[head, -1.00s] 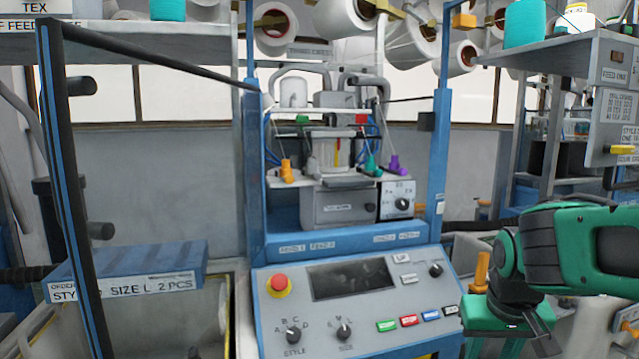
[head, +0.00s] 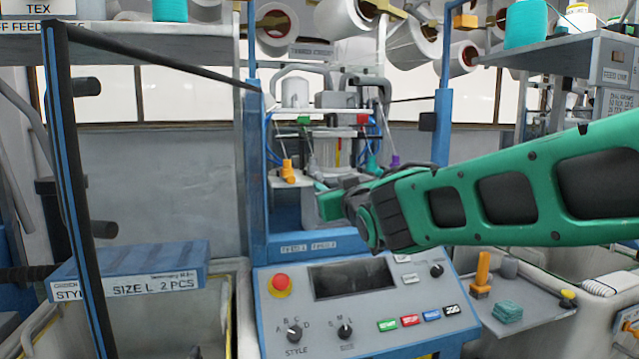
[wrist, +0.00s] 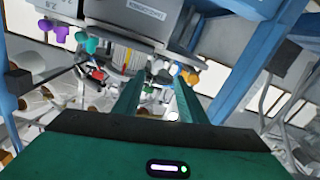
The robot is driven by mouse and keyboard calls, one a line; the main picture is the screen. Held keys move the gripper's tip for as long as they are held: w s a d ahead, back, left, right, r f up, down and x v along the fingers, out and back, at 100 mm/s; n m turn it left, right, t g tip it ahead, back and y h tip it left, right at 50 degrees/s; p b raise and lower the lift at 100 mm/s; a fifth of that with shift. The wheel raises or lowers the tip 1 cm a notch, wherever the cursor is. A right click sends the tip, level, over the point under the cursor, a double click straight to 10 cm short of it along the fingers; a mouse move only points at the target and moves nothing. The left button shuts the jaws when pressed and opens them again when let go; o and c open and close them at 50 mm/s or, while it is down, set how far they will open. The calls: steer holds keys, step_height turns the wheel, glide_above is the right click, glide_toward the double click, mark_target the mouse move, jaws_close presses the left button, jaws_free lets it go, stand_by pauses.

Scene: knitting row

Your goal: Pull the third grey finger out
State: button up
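I cannot pick out the grey fingers, or tell which is the third, in either view. The knitting machine's head (head: 328,125) stands inside the blue frame, and my arm hides its lower front. In the wrist view the machine appears upside down, with coloured posts: purple (wrist: 62,33), teal (wrist: 88,43) and orange (wrist: 190,76). My gripper (wrist: 157,84) points at this area with its two green fingers apart and nothing visibly held between them. In the head view my gripper (head: 325,190) is in front of the machine's shelf. Whether it touches anything is not clear.
The control panel (head: 350,290), with a red button (head: 280,283), lies below my arm. Blue uprights (head: 441,140) flank the machine. A grey tray (head: 540,305) with an orange post and teal pieces is at right. Yarn cones (head: 460,58) hang above.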

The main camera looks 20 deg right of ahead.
mark_target(319, 178)
steer(key=w, duration=0.9)
steer(key=shift+w, duration=0.25)
steer(key=shift+f, duration=0.1)
jaws_close()
